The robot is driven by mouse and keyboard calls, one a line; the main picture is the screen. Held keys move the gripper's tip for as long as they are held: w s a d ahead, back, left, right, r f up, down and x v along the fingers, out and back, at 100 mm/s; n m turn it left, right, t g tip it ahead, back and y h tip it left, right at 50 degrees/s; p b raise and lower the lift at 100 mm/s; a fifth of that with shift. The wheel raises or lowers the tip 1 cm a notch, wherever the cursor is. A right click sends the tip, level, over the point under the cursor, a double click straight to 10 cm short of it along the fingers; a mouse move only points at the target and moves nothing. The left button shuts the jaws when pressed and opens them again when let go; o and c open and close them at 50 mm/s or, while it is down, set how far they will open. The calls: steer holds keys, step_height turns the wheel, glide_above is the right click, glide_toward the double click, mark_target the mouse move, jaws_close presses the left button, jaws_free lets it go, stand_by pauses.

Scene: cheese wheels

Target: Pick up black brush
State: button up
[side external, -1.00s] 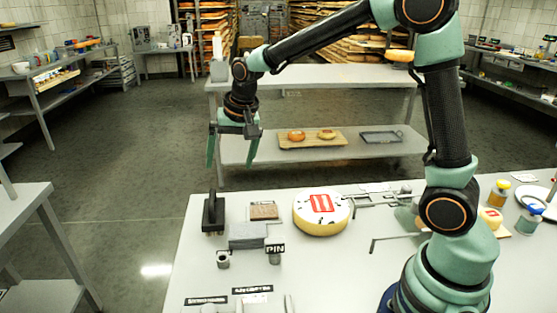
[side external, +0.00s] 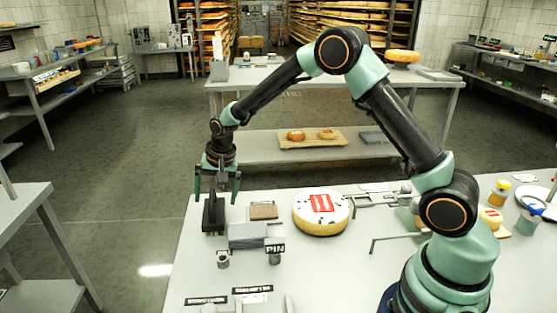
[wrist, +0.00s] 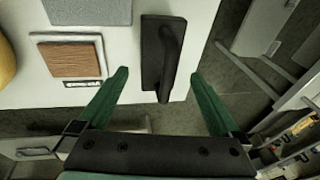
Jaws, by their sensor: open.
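The black brush (side external: 212,216) stands near the left edge of the white table in the side view. It has a flat dark base and a raised handle. In the wrist view the brush (wrist: 152,50) lies just beyond my fingertips, roughly between their lines. My gripper (side external: 216,196) is open and empty, with green fingers pointing down around the top of the brush in the side view. In the wrist view my gripper (wrist: 158,74) shows its two fingers spread wide. Whether a finger touches the brush cannot be told.
A grey block (side external: 248,235), a brown wooden piece (side external: 264,212) and a cheese wheel (side external: 321,213) sit to the right of the brush. Small metal cups (side external: 223,260) stand in front. The table's left edge is close to the brush, with open floor beyond.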

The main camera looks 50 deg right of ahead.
steer(key=x, duration=0.5)
steer(key=shift+s+a, duration=0.15)
jaws_close()
step_height(320, 180, up, 19)
steer(key=s+d+m, duration=0.1)
steer(key=s+d, duration=0.2)
steer(key=s, duration=1.4)
steer(key=shift+s+d, duration=0.2)
steer(key=shift+d, duration=0.05)
